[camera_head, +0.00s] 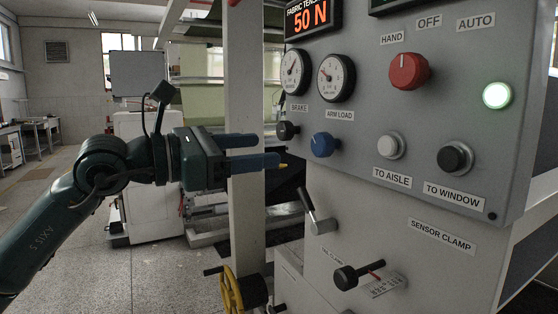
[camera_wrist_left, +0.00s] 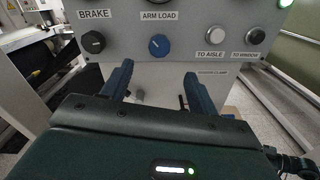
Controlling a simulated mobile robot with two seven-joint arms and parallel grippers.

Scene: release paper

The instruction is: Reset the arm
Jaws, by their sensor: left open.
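My left arm comes in from the left in the head view. Its gripper (camera_head: 256,150) is open, with two blue fingers pointing right toward the control panel (camera_head: 440,205). Nothing shows between the fingers. In the left wrist view the open fingers (camera_wrist_left: 158,85) point at the panel, below the blue ARM LOAD knob (camera_wrist_left: 158,45). That knob also shows in the head view (camera_head: 323,144), to the right of the fingertips. The black BRAKE knob (camera_head: 288,130) is close to the fingertips in the head view; whether they touch is hard to tell, but they look apart. My right gripper is not visible.
The panel carries a red selector knob (camera_head: 408,71), a lit green lamp (camera_head: 497,95), gauges (camera_head: 336,77) and two push buttons. Below are a grey lever (camera_head: 318,213), a black clamp handle (camera_head: 357,275) and a yellow handwheel (camera_head: 232,290). A pale post (camera_head: 247,215) stands behind the gripper.

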